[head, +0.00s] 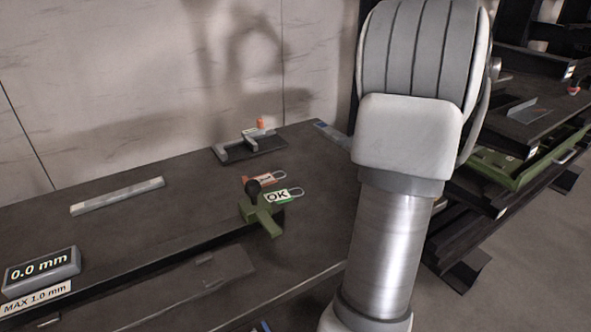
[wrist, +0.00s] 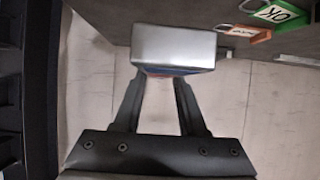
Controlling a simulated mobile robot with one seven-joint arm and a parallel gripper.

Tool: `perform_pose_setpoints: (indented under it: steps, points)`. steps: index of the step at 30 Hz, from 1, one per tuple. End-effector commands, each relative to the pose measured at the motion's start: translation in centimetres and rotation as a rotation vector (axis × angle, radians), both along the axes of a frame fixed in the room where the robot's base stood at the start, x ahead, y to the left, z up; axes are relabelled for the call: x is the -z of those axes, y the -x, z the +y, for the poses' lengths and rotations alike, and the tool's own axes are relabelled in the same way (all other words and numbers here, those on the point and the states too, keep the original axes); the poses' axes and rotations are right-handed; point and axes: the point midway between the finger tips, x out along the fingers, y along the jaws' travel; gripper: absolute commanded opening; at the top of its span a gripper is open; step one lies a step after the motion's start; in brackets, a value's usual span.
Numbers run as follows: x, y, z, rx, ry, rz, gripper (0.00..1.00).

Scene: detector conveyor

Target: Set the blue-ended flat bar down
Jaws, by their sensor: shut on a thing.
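My gripper (wrist: 160,85) is shut on a flat bar (wrist: 173,45); its plain silver part faces the camera in the wrist view. Red and blue colouring shows at its lower edge, between the fingers. The bar appears close to the dark tabletop (head: 190,215); I cannot tell whether it touches it. In the head view my arm hides the gripper. A grey strip with a blue end (head: 330,130) shows just left of my arm at the table's far right corner; it may be this bar, but I cannot tell for sure.
A green OK tag (head: 278,196), a red tag (head: 262,180) and a green clamp with a black knob (head: 262,210) are mid-table. A grey fixture (head: 248,145) stands behind. A light bar (head: 117,195) and a 0.0 mm display (head: 40,268) are left. Shelves (head: 520,125) are right.

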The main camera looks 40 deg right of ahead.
Motion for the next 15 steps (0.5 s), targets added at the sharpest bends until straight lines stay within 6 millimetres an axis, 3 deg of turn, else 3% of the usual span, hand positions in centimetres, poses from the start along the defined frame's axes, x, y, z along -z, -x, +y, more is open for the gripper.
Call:
perform_pose_setpoints:
  steps: [7,15]
  points:
    - [0.3,-0.7,0.2,0.010,0.002,-0.008,0.00]
    - [3.5,-4.8,3.3,0.008,0.001,-0.007,0.00]
